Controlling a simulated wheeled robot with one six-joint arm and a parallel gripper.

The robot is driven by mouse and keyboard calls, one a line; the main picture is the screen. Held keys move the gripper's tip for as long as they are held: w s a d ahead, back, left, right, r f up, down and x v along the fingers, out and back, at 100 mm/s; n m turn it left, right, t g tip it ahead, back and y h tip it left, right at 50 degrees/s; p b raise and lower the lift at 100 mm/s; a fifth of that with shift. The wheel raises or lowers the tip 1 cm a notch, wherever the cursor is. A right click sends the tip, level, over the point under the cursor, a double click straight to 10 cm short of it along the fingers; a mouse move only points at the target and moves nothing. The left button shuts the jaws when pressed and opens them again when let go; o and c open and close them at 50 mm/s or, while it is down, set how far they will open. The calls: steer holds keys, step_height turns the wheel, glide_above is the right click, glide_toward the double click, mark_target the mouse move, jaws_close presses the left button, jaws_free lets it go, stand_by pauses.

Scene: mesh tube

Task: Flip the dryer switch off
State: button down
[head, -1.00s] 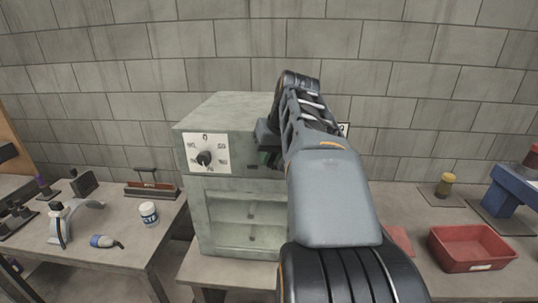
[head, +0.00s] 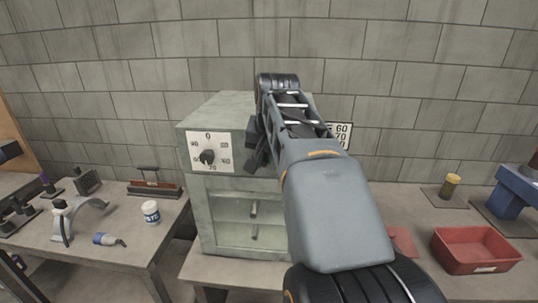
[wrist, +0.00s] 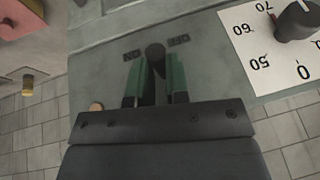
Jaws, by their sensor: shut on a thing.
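The dryer (head: 230,215) is a pale green-grey cabinet with a dial panel on its upper front. Its switch (wrist: 155,50) is a small dark round-ended lever in the wrist view, between two small dark labels too blurred to read surely. My gripper (wrist: 156,72) has green-padded fingers on either side of the switch and is shut on it. In the head view my gripper (head: 257,155) is at the dryer's upper front, right of the dial, and my arm hides the switch.
The white dial plate with a black knob (head: 208,156) is close left of my gripper; the knob also shows in the wrist view (wrist: 297,22). A white tub (head: 150,212) stands on the left table. A red tray (head: 474,250) is at the right.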

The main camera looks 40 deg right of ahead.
steer(key=shift+w+a+m+g+h, duration=0.15)
steer(key=shift+w+a+m+h, duration=0.1)
steer(key=shift+m, duration=0.5)
steer(key=shift+w+a+m+g+h, duration=0.1)
steer(key=shift+w+m+g+h, duration=0.15)
steer(key=shift+m, duration=0.55)
steer(key=shift+w+a+m+g+h, duration=0.1)
steer(key=shift+w+a+m+h, duration=0.15)
steer(key=shift+m, duration=0.5)
steer(key=shift+s, duration=0.1)
steer(key=c, duration=1.4)
jaws_free()
steer(key=shift+r, duration=0.15)
steer(key=p+v, duration=0.1)
steer(key=v, duration=1.2)
steer(key=shift+a+r, duration=0.2)
steer(key=shift+r, duration=0.05)
